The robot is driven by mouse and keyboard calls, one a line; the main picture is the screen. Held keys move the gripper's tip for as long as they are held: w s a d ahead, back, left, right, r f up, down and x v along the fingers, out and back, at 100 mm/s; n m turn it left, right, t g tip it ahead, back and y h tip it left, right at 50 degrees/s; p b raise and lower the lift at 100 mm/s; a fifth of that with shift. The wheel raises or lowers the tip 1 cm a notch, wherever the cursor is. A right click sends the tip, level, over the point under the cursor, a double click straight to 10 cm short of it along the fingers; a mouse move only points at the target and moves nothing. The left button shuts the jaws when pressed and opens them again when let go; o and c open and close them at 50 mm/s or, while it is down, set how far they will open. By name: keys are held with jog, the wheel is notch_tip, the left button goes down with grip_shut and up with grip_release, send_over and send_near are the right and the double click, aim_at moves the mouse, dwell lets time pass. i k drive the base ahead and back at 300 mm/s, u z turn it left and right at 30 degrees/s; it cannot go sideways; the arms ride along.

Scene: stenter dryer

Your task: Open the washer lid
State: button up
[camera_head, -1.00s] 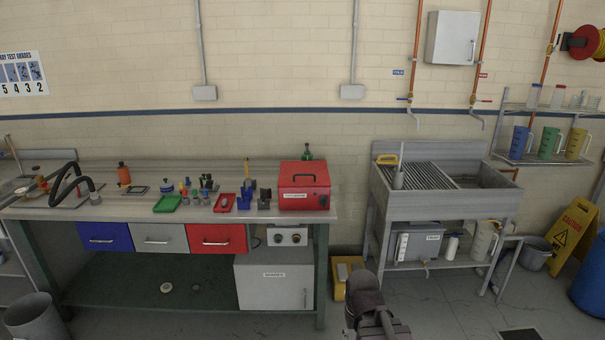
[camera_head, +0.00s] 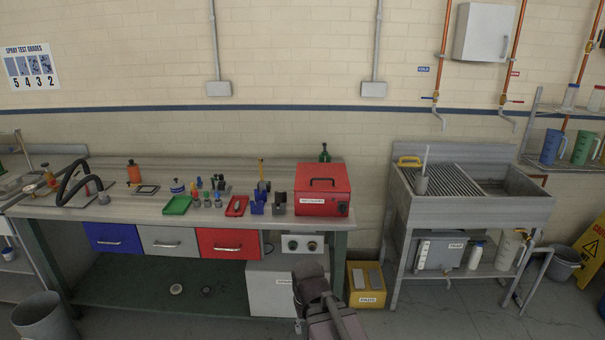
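A red box (camera_head: 322,192) with a black handle and a small white label stands on the right end of the workbench; the label is too small to read. Its lid looks shut. Below the bench top, a grey-white cabinet (camera_head: 272,290) with a label stands under a panel with two knobs (camera_head: 302,245). I cannot tell from the labels which of these is the washer. Part of my arm shows at the bottom centre, in front of the cabinet and covering part of it. No gripper fingers can be made out, and nothing of mine touches the red box.
The workbench (camera_head: 130,208) carries small tools, a green tray (camera_head: 177,205) and bottles. A steel sink unit (camera_head: 470,208) stands to the right. A yellow bin (camera_head: 366,298) sits on the floor between them. A grey bucket (camera_head: 45,318) stands at front left.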

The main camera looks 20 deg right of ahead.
aim_at(315, 176)
jog(key=i, duration=1.25)
jog(key=z, duration=0.55)
